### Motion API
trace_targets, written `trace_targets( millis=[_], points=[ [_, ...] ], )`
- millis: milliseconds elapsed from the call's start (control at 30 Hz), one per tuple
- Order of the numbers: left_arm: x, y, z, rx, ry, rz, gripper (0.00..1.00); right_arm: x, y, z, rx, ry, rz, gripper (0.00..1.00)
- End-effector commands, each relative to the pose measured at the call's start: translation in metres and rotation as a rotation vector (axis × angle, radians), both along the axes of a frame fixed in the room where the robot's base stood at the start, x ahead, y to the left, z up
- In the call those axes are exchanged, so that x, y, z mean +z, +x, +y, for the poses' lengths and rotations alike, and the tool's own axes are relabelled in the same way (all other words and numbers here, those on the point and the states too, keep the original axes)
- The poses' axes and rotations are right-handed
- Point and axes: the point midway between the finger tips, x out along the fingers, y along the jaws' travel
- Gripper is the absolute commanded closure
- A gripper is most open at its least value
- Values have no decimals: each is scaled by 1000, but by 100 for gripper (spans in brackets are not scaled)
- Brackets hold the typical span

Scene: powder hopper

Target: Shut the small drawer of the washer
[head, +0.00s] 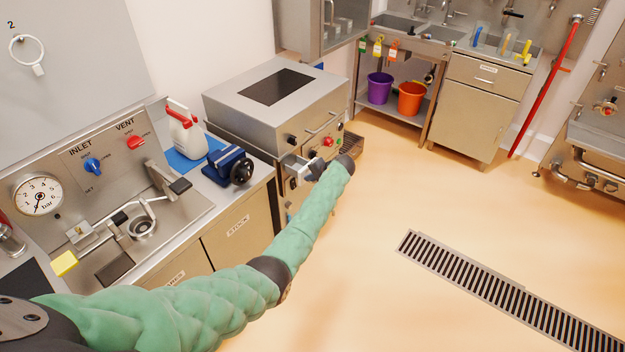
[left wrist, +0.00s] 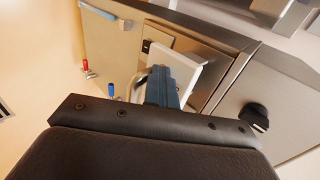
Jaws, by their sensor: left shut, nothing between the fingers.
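The washer (head: 240,105) is a steel cabinet with a dark window on top and knobs, a bar handle and a red button on its front. My left arm reaches to its front. My left gripper (head: 291,162) is shut and empty, close against that front. In the left wrist view the shut fingers (left wrist: 159,78) are in front of a pale plate (left wrist: 188,70), which looks like the small drawer's front. The gripper partly hides it; I cannot tell how far the drawer stands out or whether the fingers touch it. My right gripper is not in view.
A blue vice (head: 228,163) and a white jug (head: 186,135) stand on the counter left of the washer. Purple (head: 380,88) and orange (head: 411,98) buckets sit on a shelf behind. A floor grate (head: 470,270) crosses the otherwise clear floor at right.

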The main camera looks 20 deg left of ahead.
Motion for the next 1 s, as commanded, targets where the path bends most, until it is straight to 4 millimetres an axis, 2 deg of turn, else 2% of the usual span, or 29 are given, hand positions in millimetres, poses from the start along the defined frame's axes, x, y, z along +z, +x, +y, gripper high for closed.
trace_targets(
  millis=[100, 200, 333, 500, 1000],
  points=[
    [-3, 11, 31, 3, 2, -2, 100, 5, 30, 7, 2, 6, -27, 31],
    [-3, 19, 54, 4, 3, -1, 100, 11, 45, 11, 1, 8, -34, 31],
    [-2, 27, 73, 1, 1, -2, 100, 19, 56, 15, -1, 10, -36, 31],
    [0, 30, 83, 1, 1, -2, 100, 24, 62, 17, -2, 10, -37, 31],
    [10, 32, 86, 3, 4, -5, 100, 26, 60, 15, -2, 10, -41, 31]
  ],
)
